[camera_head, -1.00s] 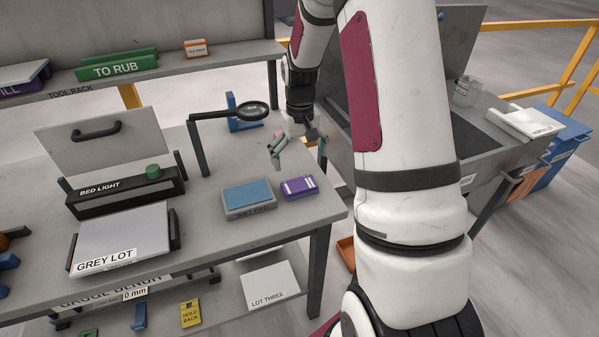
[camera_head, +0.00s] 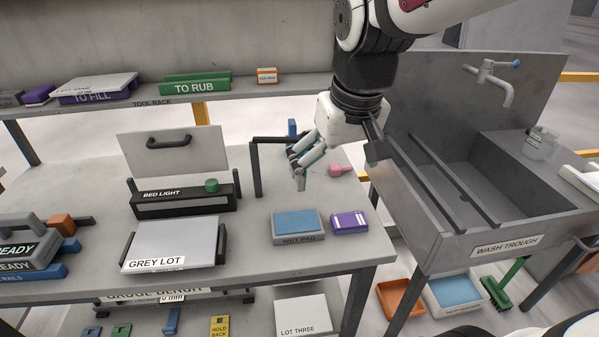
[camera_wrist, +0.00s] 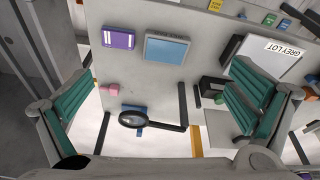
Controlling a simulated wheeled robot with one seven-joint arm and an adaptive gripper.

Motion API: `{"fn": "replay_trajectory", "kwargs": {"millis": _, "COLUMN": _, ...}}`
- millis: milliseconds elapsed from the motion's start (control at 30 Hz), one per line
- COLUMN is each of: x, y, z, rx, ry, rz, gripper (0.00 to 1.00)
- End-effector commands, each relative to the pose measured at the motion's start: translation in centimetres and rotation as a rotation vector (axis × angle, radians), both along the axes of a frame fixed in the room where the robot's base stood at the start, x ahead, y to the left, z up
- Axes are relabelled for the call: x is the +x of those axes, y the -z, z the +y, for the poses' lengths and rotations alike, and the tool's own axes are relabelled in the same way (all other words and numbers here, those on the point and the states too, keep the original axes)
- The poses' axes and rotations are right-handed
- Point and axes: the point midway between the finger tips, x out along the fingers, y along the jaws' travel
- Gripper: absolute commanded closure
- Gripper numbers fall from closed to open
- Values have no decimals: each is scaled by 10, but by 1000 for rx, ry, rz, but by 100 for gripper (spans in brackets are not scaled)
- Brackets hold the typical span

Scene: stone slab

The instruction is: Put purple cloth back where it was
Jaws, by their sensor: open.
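The purple cloth (camera_head: 349,222) is a small folded purple block with a white label. It lies on the grey bench top, just right of the wet pad (camera_head: 299,226), a grey tray with a blue top. In the wrist view the purple cloth (camera_wrist: 118,38) is at the upper left, beside the wet pad (camera_wrist: 169,49). My gripper (camera_head: 335,172) is open and empty above the back right of the bench, behind and above the cloth. Its green-lined fingers are wide apart in the wrist view (camera_wrist: 160,100).
A magnifier (camera_wrist: 133,118) on a stand and a pink bulb (camera_head: 340,169) are near my gripper. The bed light (camera_head: 185,200) and grey lot (camera_head: 170,245) stand left. The wash trough (camera_head: 505,245) is right. The tool rack (camera_head: 150,103) runs along the back.

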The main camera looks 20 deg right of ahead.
Motion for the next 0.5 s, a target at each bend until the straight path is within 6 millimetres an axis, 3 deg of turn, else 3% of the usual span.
{"fn": "replay_trajectory", "kwargs": {"millis": 100, "x": -36, "y": -13, "z": 21, "rx": -3, "ry": -40, "rz": -60, "gripper": 0}}
{"fn": "replay_trajectory", "kwargs": {"millis": 233, "x": -69, "y": -17, "z": 35, "rx": -1, "ry": -71, "rz": -109, "gripper": 0}}
{"fn": "replay_trajectory", "kwargs": {"millis": 400, "x": -95, "y": -16, "z": 45, "rx": 3, "ry": -98, "rz": -147, "gripper": 0}}
{"fn": "replay_trajectory", "kwargs": {"millis": 500, "x": -101, "y": -15, "z": 47, "rx": 5, "ry": -103, "rz": -157, "gripper": 0}}
